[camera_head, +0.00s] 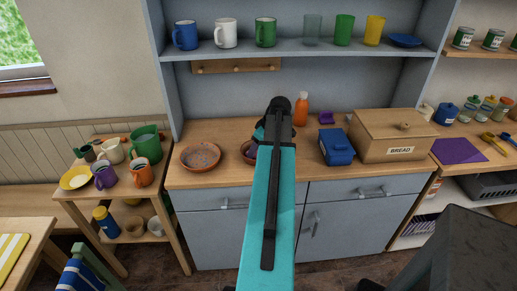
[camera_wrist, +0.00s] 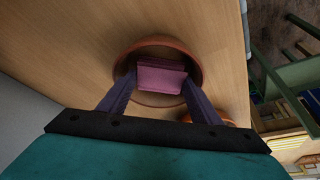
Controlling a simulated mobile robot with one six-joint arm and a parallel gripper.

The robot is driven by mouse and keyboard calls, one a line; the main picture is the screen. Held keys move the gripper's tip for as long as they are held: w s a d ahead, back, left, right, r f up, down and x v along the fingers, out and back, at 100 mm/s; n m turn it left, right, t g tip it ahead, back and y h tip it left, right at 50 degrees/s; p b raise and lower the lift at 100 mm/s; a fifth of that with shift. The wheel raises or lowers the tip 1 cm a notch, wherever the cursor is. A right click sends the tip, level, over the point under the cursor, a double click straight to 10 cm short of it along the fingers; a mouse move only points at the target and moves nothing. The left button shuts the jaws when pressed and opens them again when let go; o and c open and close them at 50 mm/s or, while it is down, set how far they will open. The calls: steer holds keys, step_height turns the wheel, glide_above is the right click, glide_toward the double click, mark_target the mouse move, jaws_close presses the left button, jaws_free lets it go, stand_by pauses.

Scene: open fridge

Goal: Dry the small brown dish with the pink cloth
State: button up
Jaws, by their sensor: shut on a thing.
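The small brown dish (camera_head: 247,151) sits on the wooden counter, mostly hidden behind my arm in the head view. In the wrist view its round rim (camera_wrist: 199,70) surrounds the pink cloth (camera_wrist: 161,76). My gripper (camera_wrist: 160,80) is over the dish with its two purple-grey fingers on either side of the folded cloth, shut on it. The cloth is inside the outline of the rim; whether it touches the dish bottom cannot be told. The cloth and fingertips are hidden in the head view.
A larger speckled brown plate (camera_head: 200,156) lies just left of the dish. An orange bottle (camera_head: 301,109), a blue container (camera_head: 337,147) and a bread box (camera_head: 390,135) stand to the right. A shelf (camera_head: 300,48) with cups hangs above. A side table (camera_head: 113,182) with mugs stands left.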

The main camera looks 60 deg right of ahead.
steer(key=shift+s+d, duration=0.6)
steer(key=shift+s, duration=0.05)
steer(key=shift+w+a, duration=0.1)
steer(key=shift+w+a, duration=0.55)
steer(key=shift+w, duration=0.05)
steer(key=shift+s+d, duration=0.1)
stand_by(0.4)
steer(key=shift+s+d, duration=0.55)
steer(key=shift+s, duration=0.05)
steer(key=shift+w+a, duration=0.1)
steer(key=shift+w+a, duration=0.55)
steer(key=shift+w, duration=0.05)
steer(key=shift+s+d, duration=0.1)
